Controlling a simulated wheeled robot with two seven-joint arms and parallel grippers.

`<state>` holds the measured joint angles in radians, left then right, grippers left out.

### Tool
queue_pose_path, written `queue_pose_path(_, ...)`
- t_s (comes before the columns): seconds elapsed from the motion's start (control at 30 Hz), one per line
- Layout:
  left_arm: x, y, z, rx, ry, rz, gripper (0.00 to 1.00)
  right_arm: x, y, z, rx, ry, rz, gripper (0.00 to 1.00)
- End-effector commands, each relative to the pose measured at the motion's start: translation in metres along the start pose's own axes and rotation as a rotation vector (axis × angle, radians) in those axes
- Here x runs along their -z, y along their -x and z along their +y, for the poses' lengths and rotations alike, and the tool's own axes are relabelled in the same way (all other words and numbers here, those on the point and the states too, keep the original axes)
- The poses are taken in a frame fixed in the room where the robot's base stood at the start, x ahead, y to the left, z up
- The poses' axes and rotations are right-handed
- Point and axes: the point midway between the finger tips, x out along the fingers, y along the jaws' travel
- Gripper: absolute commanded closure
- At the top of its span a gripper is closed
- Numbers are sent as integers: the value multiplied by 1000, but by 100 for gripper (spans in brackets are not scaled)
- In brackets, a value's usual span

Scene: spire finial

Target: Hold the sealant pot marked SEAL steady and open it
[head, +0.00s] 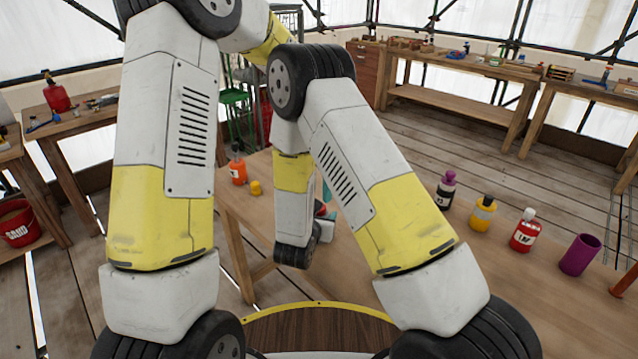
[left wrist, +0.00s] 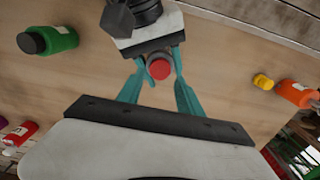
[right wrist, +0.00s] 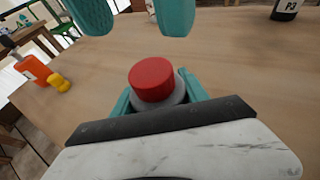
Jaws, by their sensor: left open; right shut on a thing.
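The pot (right wrist: 172,97) is pale grey with a round red lid (right wrist: 152,80). My right gripper (right wrist: 155,95) is shut on its body, one teal finger on each side. The lid is on the pot; no SEAL marking shows. In the left wrist view the red lid (left wrist: 159,69) appears between the fingers of my open left gripper (left wrist: 158,62). In the right wrist view the left fingers (right wrist: 133,18) hang above and beyond the lid, apart from it. In the head view my left gripper (head: 326,203) is mostly hidden by my arm.
An orange bottle (head: 238,170) and a small yellow item (head: 255,188) are at the table's left edge. A dark bottle (head: 446,190), yellow bottle (head: 483,214), red bottle (head: 525,232) and purple cup (head: 579,255) stand right. A green bottle (left wrist: 55,41) is also on the table.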

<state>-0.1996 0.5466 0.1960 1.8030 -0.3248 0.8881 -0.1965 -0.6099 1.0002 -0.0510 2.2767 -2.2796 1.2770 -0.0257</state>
Motion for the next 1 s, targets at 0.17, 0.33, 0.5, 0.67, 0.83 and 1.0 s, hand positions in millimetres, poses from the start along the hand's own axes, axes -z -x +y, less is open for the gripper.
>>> queue_pose_path(0.17, -1, -30, 0, -1, -1, -3, 57, 0, 0, 0, 0, 0, -1, 100)
queue_pose_path(0.33, 0, -47, 0, 0, -1, 0, 57, 0, 0, 0, 0, 0, -1, 100)
queue_pose_path(0.5, 0, -53, 0, 1, -1, -1, 57, 0, 0, 0, 0, 0, -1, 100)
queue_pose_path(0.67, 0, -52, 0, 1, -1, 0, 57, 0, 0, 0, 0, 0, -1, 100)
queue_pose_path(0.83, 0, -52, 0, 1, -1, 0, 83, 0, 0, 0, 0, 0, -1, 100)
queue_pose_path(1.0, 0, -52, 0, 1, -1, 1, 100, 0, 0, 0, 0, 0, -1, 100)
